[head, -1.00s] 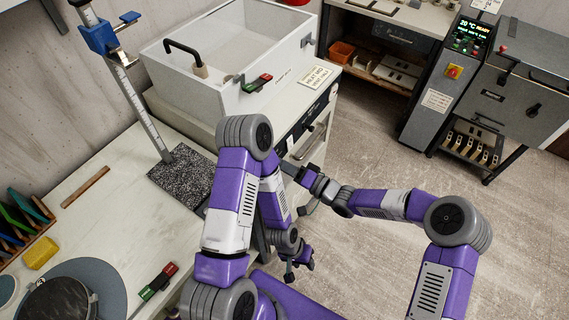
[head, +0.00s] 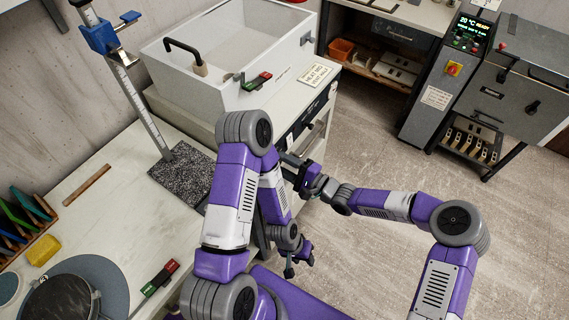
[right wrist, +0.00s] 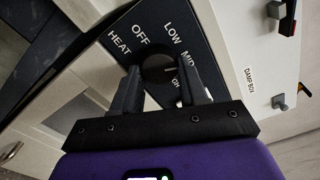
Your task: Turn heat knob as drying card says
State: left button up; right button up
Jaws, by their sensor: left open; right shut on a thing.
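The dark round heat knob (right wrist: 158,68) sits on a black panel in the right wrist view, with OFF, LOW and MID printed around it and HEAT at the left. A further label is partly covered by a finger. My right gripper (right wrist: 160,85) is shut on the knob, one finger on each side. I cannot tell where its pointer stands. In the head view, my right gripper (head: 292,162) is at the front of the white cabinet. A white card (head: 318,74) lies on the cabinet top; its small text starts with HEAT. My left gripper (head: 298,262) is open and empty, low beside the bench.
The bench (head: 110,215) at left holds a stand, tools and a round plate. A grey machine (head: 445,85) stands at the back right. The floor between is clear.

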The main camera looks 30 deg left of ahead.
jog(key=shift+s+f+m, duration=0.1)
jog(key=shift+m, duration=0.4)
jog(key=o, duration=1)
jog(key=shift+o, duration=0.2)
jog(key=d+p, duration=0.1)
jog(key=d, duration=0.6)
jog(key=shift+s+d, duration=0.3)
